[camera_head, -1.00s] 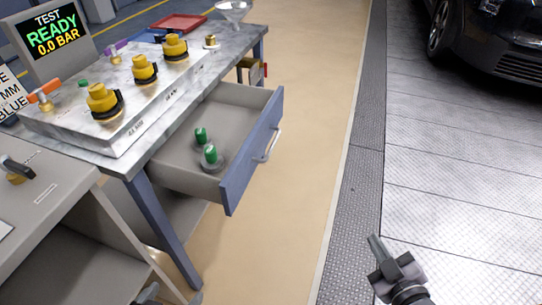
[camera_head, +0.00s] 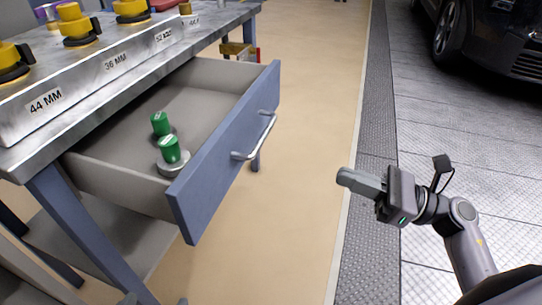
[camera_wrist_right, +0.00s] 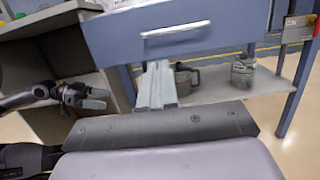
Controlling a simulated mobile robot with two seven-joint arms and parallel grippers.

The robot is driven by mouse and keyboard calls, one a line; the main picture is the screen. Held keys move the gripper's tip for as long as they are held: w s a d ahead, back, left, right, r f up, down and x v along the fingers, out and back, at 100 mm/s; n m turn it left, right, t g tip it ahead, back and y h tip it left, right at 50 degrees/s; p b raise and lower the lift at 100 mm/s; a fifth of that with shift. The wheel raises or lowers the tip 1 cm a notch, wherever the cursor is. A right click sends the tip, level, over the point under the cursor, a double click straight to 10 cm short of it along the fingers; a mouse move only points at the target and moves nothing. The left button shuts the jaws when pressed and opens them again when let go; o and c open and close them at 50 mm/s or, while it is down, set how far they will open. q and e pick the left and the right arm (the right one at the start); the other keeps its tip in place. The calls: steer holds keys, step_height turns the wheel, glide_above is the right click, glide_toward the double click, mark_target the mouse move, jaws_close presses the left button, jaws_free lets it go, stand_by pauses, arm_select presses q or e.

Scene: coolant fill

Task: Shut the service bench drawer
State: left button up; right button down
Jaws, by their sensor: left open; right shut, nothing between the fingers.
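The service bench drawer (camera_head: 225,150) is pulled out, its blue front and silver handle (camera_head: 255,138) facing right. Two green-topped parts (camera_head: 170,152) stand inside it. The drawer front also shows at the top of the right wrist view (camera_wrist_right: 210,38). My right gripper (camera_head: 345,178) is shut and empty, to the right of the drawer front and apart from it, pointing towards it. Its closed fingers also show in the right wrist view (camera_wrist_right: 157,72).
The bench top (camera_head: 75,125) carries a block with yellow-capped fittings (camera_head: 80,30) and size labels. Bench legs (camera_head: 85,235) stand below. A lower shelf (camera_wrist_right: 225,88) holds metal cans (camera_wrist_right: 243,70). The tan floor (camera_head: 310,80) right of the drawer is clear. A dark car (camera_head: 480,40) stands at the upper right.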

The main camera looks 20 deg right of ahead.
arm_select(q)
steer(key=shift+s+a+r, duration=0.1)
steer(key=shift+a, duration=0.05)
arm_select(e)
steer(key=x, duration=1.3)
steer(key=shift+w+a+r, duration=0.15)
steer(key=shift+w+a, duration=0.05)
steer(key=shift+a, duration=0.15)
